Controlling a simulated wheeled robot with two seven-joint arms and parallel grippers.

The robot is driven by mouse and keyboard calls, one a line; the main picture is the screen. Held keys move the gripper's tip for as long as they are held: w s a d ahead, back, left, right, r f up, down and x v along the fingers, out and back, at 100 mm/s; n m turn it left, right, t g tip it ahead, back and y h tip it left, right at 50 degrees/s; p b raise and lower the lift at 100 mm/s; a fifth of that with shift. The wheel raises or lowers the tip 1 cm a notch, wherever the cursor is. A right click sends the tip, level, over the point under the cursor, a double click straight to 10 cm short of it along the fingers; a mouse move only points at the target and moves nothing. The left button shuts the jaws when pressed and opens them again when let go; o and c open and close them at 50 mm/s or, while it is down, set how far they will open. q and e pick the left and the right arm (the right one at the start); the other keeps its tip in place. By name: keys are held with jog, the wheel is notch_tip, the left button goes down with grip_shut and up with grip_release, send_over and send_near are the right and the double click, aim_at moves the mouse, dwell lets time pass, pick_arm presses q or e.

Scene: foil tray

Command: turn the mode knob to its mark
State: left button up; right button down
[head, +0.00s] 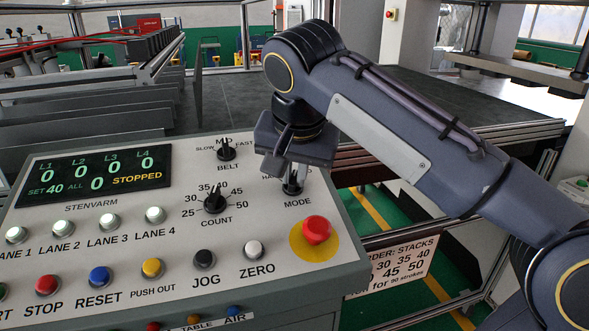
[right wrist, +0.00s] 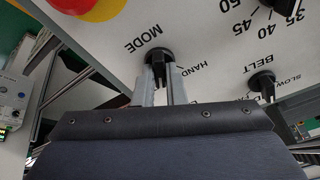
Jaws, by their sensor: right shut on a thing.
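The mode knob (head: 292,186) is a small black knob at the right of the sloped control panel, just above the word MODE. My right gripper (head: 296,172) comes down over it from above and hides much of its scale. In the right wrist view the two grey fingers of my right gripper (right wrist: 161,84) are closed on the mode knob (right wrist: 158,56). My left gripper is not in view.
A red mushroom button (head: 316,229) on a yellow disc sits just below the mode knob. The count knob (head: 215,201) and belt knob (head: 227,150) stand to the left. The display (head: 96,181) reads STOPPED. Coloured push buttons line the lower panel (head: 125,290).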

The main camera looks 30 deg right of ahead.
jog(key=n+p, duration=0.2)
jog(key=n, duration=0.4)
jog(key=shift+r+y, duration=0.1)
jog(key=shift+y, duration=0.3)
jog(key=n+p, duration=0.1)
jog(key=n, duration=0.2)
jog(key=shift+n+y, duration=0.3)
jog(key=shift+n, duration=0.1)
jog(key=shift+n+p, duration=0.55)
jog(key=shift+n, duration=0.95)
jog(key=shift+y, duration=0.3)
jog(key=c, duration=1.5)
grip_release()
jog(key=v, duration=0.7)
jog(key=shift+s+r, duration=0.25)
